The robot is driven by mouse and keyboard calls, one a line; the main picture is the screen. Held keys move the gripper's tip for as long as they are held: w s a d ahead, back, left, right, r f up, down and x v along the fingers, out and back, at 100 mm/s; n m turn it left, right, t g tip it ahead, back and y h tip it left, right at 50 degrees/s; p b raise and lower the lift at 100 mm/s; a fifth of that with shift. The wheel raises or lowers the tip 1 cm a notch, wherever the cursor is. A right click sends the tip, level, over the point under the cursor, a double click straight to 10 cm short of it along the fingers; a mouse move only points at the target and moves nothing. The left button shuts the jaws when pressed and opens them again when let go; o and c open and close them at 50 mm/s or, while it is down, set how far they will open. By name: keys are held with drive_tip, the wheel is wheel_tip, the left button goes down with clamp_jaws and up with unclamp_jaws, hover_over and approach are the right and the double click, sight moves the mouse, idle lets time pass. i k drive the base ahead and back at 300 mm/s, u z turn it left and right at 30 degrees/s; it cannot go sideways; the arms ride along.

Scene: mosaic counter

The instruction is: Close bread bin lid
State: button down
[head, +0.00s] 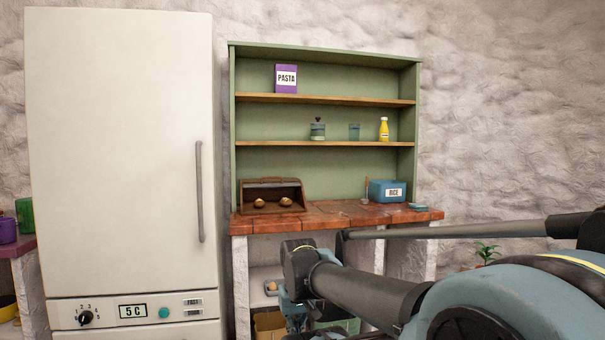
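The brown bread bin (272,208) stands at the left end of the tiled counter, below the shelves. Its front is open and two round brown loaves show inside. The lid seems to be raised at the top of the bin, but it is too small to tell clearly. My gripper (297,312) hangs low at the bottom of the head view, in front of the counter and below its edge, to the right of the bin and apart from it. Its fingers are partly cut off and dark, so I cannot tell whether they are open.
A green shelf unit (325,52) rises behind. A tall white fridge (125,150) stands close on the left. Below the counter are shelves with boxes.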

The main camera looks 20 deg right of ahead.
sight(271, 185)
drive_tip(key=z, duration=0.35)
drive_tip(key=i, duration=0.9)
drive_tip(key=z, duration=0.25)
